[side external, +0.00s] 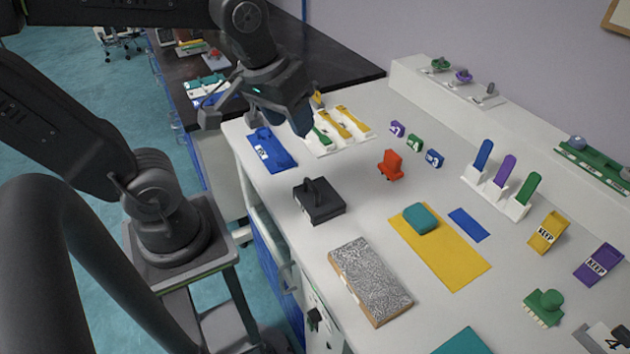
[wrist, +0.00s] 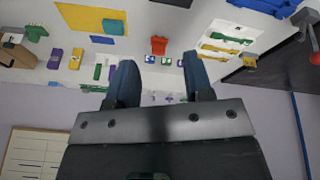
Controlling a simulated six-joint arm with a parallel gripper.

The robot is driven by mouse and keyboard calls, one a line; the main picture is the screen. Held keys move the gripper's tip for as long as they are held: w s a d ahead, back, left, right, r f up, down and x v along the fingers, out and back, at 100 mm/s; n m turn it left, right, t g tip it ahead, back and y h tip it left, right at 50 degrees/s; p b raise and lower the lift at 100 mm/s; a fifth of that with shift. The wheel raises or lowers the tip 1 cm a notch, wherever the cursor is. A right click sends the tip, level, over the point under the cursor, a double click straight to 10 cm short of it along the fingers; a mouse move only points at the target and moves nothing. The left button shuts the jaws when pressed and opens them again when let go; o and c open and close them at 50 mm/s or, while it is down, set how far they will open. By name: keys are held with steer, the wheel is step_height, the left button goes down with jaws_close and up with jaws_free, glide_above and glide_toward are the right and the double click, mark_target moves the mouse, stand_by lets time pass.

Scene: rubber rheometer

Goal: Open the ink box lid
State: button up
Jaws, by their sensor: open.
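A dark box (side external: 319,200) with a raised handle on top, which looks like the ink box, sits on the white bench, left of the middle in the side view. Its lid looks closed. I cannot make the box out in the wrist view. My gripper (side external: 300,122) is in the air above the far left part of the bench, apart from the box and beyond it. In the wrist view my gripper (wrist: 161,78) has its two dark fingers spread, with nothing between them.
A blue holder (side external: 272,150) and a white tray (side external: 342,130) with coloured pieces lie near my gripper. A red piece (side external: 391,165) stands right of the box. A grey speckled block (side external: 370,281) and a yellow mat (side external: 453,257) with a teal block (side external: 420,219) lie nearer.

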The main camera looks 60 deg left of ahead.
steer(key=w+n+g, duration=0.1)
steer(key=n, duration=0.1)
steer(key=w+n, duration=0.1)
steer(key=w+a+f+n+g, duration=0.1)
steer(key=n, duration=0.1)
steer(key=shift+w+a+f+n+g, duration=0.1)
steer(key=shift+w+n+g, duration=0.2)
steer(key=shift+w, duration=0.1)
steer(key=shift+c, duration=0.6)
steer(key=n+g, duration=0.3)
steer(key=n, duration=0.5)
glide_toward(312, 183)
steer(key=f, duration=0.5)
steer(key=s+f, duration=0.1)
steer(key=f, duration=0.2)
steer(key=shift+s+a+f, duration=0.1)
steer(key=shift+s+f, duration=0.05)
steer(key=shift+f, duration=0.1)
jaws_close()
